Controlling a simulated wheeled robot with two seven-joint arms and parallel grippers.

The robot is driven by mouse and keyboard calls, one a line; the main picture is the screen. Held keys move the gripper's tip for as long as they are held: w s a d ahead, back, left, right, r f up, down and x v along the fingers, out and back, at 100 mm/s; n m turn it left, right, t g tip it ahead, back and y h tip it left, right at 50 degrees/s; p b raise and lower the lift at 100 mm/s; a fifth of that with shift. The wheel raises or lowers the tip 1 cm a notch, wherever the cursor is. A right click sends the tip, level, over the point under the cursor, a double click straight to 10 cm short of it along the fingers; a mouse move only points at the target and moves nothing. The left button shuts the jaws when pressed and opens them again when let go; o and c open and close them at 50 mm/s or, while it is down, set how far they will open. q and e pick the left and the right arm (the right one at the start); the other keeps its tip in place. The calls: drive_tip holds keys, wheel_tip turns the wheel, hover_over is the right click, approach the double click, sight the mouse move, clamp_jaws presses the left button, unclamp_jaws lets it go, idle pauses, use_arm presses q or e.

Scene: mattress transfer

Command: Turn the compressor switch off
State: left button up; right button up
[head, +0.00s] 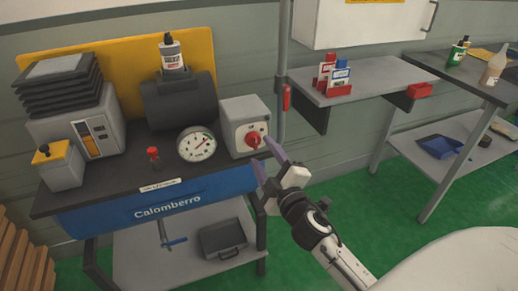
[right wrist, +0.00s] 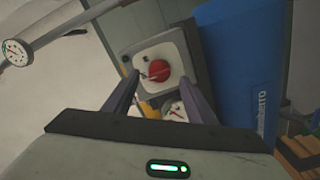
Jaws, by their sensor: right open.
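The compressor switch (head: 254,140) is a red rotary knob on the white face of a grey box (head: 236,112), on the right end of the blue Calomberro bench (head: 105,194). In the right wrist view the red knob (right wrist: 158,70) shows beyond and between the fingertips. My right gripper (head: 268,167) is open and empty, just below and right of the knob in the head view. The right wrist view shows its two fingers (right wrist: 153,92) apart, with the knob ahead of them and no clear contact. My left gripper is not in view.
A round gauge (head: 197,144) and a small red-capped item (head: 153,156) stand left of the switch box. A dark cylinder (head: 180,100) with a bottle (head: 171,54) on top is behind. Green floor (head: 340,205) lies open between benches.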

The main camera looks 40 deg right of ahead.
drive_tip(key=v, duration=0.6)
drive_tip(key=shift+b, duration=0.4)
drive_tip(key=shift+a, duration=0.1)
